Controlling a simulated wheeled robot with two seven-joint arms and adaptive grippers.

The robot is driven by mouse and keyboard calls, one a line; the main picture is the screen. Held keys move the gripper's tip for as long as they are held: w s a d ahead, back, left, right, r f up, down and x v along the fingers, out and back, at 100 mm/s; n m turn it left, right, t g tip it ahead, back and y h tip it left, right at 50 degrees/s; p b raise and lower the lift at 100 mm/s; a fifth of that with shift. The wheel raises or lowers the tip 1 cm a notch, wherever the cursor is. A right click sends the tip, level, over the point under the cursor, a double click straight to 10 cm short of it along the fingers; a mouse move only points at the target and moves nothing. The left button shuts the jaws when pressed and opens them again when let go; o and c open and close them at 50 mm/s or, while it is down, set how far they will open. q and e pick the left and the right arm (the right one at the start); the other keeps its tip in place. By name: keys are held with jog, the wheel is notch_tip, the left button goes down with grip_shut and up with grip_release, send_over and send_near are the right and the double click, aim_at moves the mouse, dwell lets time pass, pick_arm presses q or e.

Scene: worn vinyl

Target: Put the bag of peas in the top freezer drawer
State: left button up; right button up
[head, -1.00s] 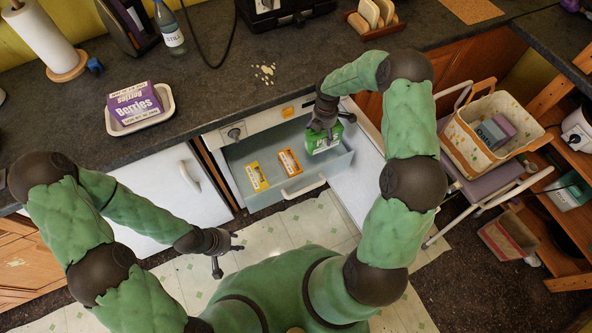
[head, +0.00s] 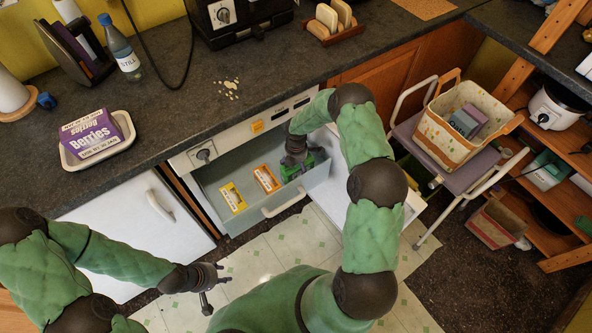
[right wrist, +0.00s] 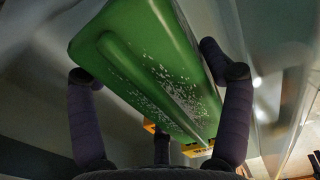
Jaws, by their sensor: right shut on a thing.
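The green bag of peas (head: 309,163) is at the right end of the open top freezer drawer (head: 301,192), low between its walls. My right gripper (head: 296,161) comes down from above and is shut on it. In the right wrist view the bag (right wrist: 165,65), with frost-like white specks, lies between the fingers of the right gripper (right wrist: 158,90). I cannot tell whether the bag touches the drawer's floor. My left gripper (head: 207,287) is open and empty, in front of the freezer and apart from the drawer.
A yellow box (head: 233,197) and an orange box (head: 266,179) lie in the drawer, left of the bag. The freezer door (head: 335,150) stands open at the right. A Berries box (head: 92,134) sits on a tray on the counter. A trolley with a basket (head: 462,118) stands right.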

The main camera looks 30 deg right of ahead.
jog(key=shift+f+b, duration=0.4)
jog(key=shift+f, duration=1)
jog(key=shift+f, duration=0.2)
jog(key=o, duration=1.3)
jog(key=shift+c, duration=0.2)
notch_tip(320, 180, up, 12)
jog(key=p, duration=0.4)
jog(key=shift+r+p, duration=0.2)
jog(key=shift+p, duration=0.2)
